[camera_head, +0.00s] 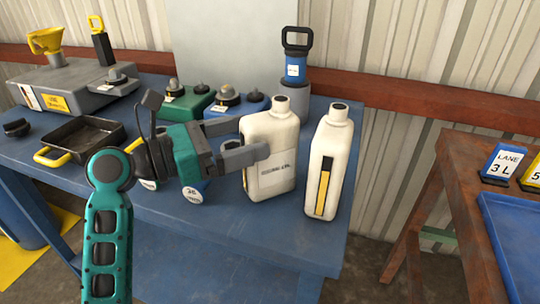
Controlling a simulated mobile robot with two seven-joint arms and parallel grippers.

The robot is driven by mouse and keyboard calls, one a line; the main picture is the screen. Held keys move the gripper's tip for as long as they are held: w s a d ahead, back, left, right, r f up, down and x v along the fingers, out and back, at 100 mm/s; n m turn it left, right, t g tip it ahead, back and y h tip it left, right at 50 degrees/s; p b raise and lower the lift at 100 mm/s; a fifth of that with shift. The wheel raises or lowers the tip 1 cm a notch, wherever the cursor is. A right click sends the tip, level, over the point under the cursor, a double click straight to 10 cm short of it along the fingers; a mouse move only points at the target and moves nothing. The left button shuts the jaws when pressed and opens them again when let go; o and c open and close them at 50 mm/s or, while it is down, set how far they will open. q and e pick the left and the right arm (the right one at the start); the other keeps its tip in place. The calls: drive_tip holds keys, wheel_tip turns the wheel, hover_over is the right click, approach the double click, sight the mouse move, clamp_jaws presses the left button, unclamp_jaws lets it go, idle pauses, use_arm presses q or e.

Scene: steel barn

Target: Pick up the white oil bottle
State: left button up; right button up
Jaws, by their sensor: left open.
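A white bottle (283,177) with a dark cap and a small printed label stands upright on the blue table, its handle side partly hidden. My left gripper (254,137) comes in from the left and is open at this bottle. One finger lies across its front and the other reaches behind its left side; I cannot tell whether they touch it. A second white bottle (343,150) with a dark cap and a yellow and black strip stands upright just to the right, apart from the gripper. The label print is too small to tell which holds oil. My right gripper is not in view.
The blue table (265,232) also holds a black tray (88,133) with a yellow handle, a grey box (60,85), and green and blue cans behind the gripper. A blue tool with a black handle (297,70) stands behind the bottles. A brown table (462,190) is at right.

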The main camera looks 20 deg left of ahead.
sight(270, 127)
use_arm(q)
drive_tip(key=shift+r+b+x, duration=0.15)
drive_tip(key=shift+x, duration=1.2)
drive_tip(key=shift+r+b+x, duration=0.15)
drive_tip(key=shift+x, duration=1.2)
clamp_jaws()
drive_tip(key=shift+r, duration=0.1)
